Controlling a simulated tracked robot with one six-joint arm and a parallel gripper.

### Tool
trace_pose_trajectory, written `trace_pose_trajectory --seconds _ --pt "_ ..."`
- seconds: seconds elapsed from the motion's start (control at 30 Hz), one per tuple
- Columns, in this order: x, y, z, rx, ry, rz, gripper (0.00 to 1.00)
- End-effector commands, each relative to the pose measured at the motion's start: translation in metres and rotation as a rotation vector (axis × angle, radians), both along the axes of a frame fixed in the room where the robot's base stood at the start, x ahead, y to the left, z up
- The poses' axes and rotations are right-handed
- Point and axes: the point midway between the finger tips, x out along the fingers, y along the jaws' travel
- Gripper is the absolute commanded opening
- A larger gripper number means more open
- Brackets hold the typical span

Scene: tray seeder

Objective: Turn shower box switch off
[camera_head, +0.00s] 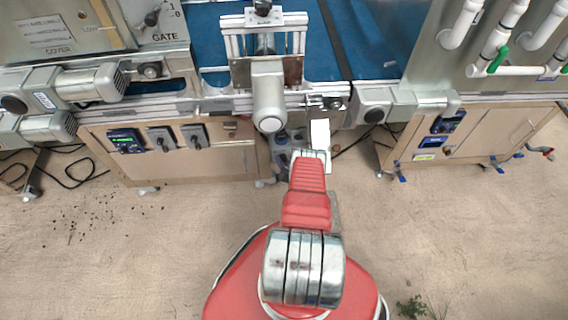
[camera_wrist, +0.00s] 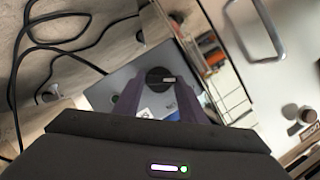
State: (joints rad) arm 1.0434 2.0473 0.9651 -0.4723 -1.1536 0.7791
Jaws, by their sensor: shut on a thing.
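The shower box (camera_wrist: 102,94) shows in the wrist view as a grey panel with a round black switch (camera_wrist: 157,76). A pale pointer on the switch lies roughly level and points right in that picture. My gripper (camera_wrist: 160,83) has its two dark purple fingers on either side of the switch, shut on it. The exact contact at the fingertips is hard to see. In the head view my red arm reaches to the grey box under the machine's middle, and the arm hides the gripper and the switch.
A wooden cabinet (camera_head: 215,168) with a display and switches stands left, another (camera_head: 475,150) right. Black cables run on the floor beside them. In the wrist view, a metal handle (camera_wrist: 282,45) and a knob (camera_wrist: 306,115) are at right. The near floor is mostly clear.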

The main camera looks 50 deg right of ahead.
Motion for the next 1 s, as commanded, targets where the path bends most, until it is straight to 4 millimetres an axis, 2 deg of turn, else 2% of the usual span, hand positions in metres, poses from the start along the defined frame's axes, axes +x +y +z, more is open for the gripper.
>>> trace_pose_trajectory --seconds 0.1,0.67,0.97,1.0 --pt "-0.001 -0.0005 -0.0006 0.001 0.001 -0.002 0.15" --pt "-0.0008 0.0007 -0.0004 -0.106 0.127 -0.004 0.14" --pt "-0.0018 0.0011 -0.0014 -0.109 0.134 -0.004 0.14" --pt "-0.0018 0.0011 -0.0015 -0.109 0.134 -0.004 0.39"
